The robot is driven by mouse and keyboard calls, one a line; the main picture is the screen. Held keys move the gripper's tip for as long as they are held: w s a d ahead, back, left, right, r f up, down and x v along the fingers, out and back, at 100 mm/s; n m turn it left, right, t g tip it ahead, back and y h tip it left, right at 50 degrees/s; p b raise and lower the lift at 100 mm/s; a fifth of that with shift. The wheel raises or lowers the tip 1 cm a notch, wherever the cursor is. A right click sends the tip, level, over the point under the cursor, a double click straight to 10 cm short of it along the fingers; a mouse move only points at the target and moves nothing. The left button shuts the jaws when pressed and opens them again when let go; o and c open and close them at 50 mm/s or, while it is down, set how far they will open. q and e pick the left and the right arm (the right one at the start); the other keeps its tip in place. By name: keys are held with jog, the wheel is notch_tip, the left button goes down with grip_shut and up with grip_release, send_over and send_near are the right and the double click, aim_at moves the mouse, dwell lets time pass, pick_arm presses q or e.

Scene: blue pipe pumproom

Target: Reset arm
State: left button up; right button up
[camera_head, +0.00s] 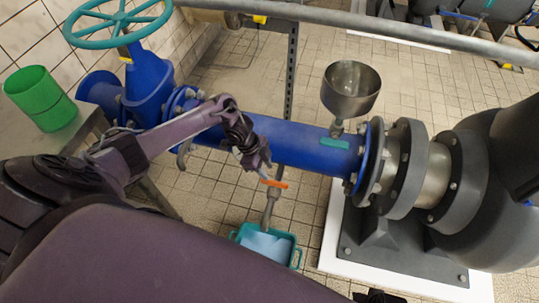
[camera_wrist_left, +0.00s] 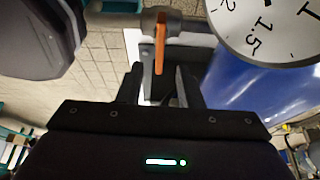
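My left arm comes in from the left in the head view, and its gripper (camera_head: 256,165) points down in front of the blue pipe (camera_head: 300,145). In the left wrist view its two fingers (camera_wrist_left: 158,82) stand apart with a gap between them. An orange valve handle (camera_wrist_left: 159,48) shows beyond the fingertips, in line with the gap. In the head view the orange handle (camera_head: 273,183) is just below the gripper. I see no object held. A dark shape (camera_head: 378,297) at the bottom edge may be part of my right gripper; its fingers cannot be made out.
A teal handwheel (camera_head: 118,22) is at the top left, with a green cup (camera_head: 42,98) on a table. A metal funnel (camera_head: 350,88) stands above the pipe. A teal crate (camera_head: 292,240) is on the floor below. A gauge (camera_wrist_left: 268,25) is close in the wrist view.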

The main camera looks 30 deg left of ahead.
pick_arm(q)
jog(key=shift+a+r, duration=0.15)
jog(key=shift+r, duration=0.2)
pick_arm(e)
jog(key=shift+d+f, duration=0.1)
jog(key=shift+f, duration=0.2)
